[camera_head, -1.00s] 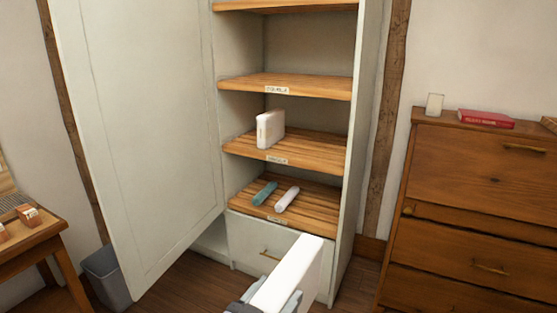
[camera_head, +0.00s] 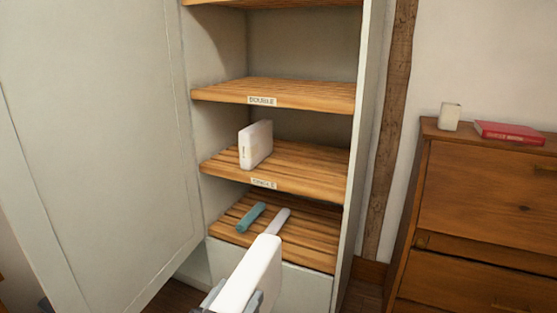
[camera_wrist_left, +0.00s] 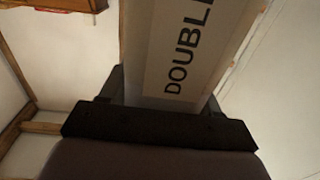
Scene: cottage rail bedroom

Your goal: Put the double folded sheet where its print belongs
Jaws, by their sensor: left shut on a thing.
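My left gripper (camera_head: 238,299) is shut on the white double folded sheet (camera_head: 252,272), held upright in front of the open cupboard at the bottom of the head view. In the left wrist view the sheet (camera_wrist_left: 190,50) shows a pale label with dark print reading "DOUBL", its end cut off. The shelf labelled "DOUBLE" (camera_head: 310,94) is empty in the part I see. The shelf below (camera_head: 310,174) has a label I read as "SINGLE", and one white folded item (camera_head: 256,144) stands on it. My right gripper is not in view.
A teal roll (camera_head: 251,217) and a whitish roll (camera_head: 275,221) lie on the lowest slatted shelf (camera_head: 312,243). The open cupboard door (camera_head: 95,140) is at the left. A dresser (camera_head: 480,205) with a red book (camera_head: 508,132) and a small white object (camera_head: 449,116) stands at the right.

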